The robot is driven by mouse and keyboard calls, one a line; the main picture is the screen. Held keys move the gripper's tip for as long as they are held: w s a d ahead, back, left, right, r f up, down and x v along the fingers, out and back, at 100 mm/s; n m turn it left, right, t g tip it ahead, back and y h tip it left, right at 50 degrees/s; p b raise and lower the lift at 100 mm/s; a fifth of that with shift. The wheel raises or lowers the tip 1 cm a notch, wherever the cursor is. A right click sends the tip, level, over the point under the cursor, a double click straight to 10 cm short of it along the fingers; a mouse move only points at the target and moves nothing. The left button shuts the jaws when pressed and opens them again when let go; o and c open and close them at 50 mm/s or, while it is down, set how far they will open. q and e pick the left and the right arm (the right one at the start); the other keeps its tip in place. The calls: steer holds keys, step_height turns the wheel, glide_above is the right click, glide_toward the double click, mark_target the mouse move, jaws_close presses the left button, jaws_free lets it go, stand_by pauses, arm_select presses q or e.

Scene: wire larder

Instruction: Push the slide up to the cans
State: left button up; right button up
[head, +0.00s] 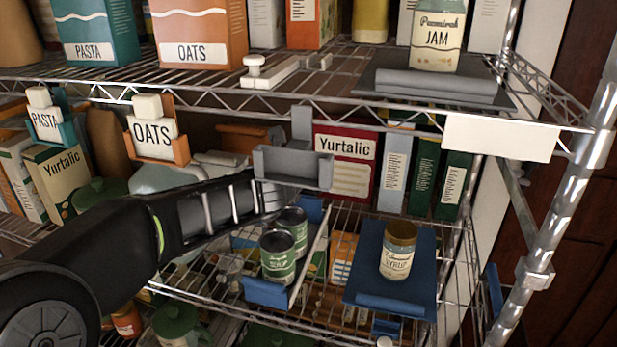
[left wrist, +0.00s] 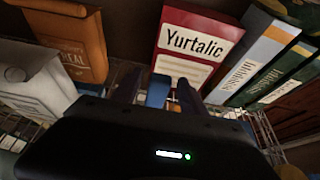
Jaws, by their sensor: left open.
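Two green cans, one (head: 278,256) in front of the other (head: 292,228), stand upright in a narrow lane on the lower wire shelf. A blue upright piece (head: 312,208), which looks like the slide, shows behind the cans at the lane's far end. My left gripper (head: 279,197) reaches in from the left above and behind the cans; its tips are partly hidden by a grey holder. In the left wrist view, the left gripper (left wrist: 157,92) is open, with a blue piece (left wrist: 158,90) showing between its fingers. I cannot tell whether they touch. My right gripper is not in view.
A grey holder (head: 292,167) hangs from the upper shelf edge close above my left gripper. A red Yurtalic box (head: 346,150) stands behind. A syrup jar (head: 398,250) stands on a blue tray (head: 425,272) right of the cans. The lane has a blue front stop (head: 265,293).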

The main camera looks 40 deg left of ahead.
arm_select(q)
steer(key=shift+w+a+f, duration=0.2)
steer(key=shift+w+f, duration=0.05)
steer(key=shift+w, duration=0.4)
jaws_close()
stand_by(1.0)
